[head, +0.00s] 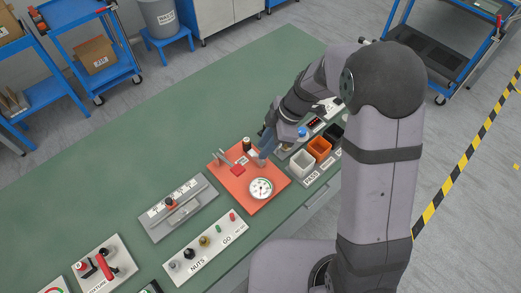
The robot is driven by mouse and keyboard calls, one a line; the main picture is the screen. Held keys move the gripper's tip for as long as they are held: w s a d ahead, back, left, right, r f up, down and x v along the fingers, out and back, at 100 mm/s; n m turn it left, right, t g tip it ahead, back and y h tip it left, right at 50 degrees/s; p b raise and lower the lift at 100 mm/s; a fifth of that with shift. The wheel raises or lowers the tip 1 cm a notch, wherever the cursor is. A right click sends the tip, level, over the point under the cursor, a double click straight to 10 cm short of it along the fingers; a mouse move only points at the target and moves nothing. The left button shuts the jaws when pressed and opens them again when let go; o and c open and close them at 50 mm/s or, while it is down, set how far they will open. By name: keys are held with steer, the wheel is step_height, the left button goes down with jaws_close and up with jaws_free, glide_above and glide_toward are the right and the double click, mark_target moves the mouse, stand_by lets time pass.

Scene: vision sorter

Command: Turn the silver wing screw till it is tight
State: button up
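An orange plate (229,198) lies on the green bench. It carries a round white dial gauge (261,189), a black knob (246,144), a metal lever and a red block (237,170). My gripper (262,156) points down over the plate's far right part, close to the knob and above the gauge. A small pale shape shows at its tip; I cannot tell whether it is the silver wing screw or part of my gripper. No wing screw can be made out clearly. The gap between the fingers is too small to see.
A grey fixture (155,227) and a white NUTS panel (230,248) with several small posts stand left of the plate. The bench's far left surface (120,150) is clear.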

steer(key=shift+p+x, duration=0.3)
steer(key=shift+x, duration=1.5)
jaws_close()
steer(key=shift+f+b, duration=0.1)
steer(key=shift+b, duration=0.25)
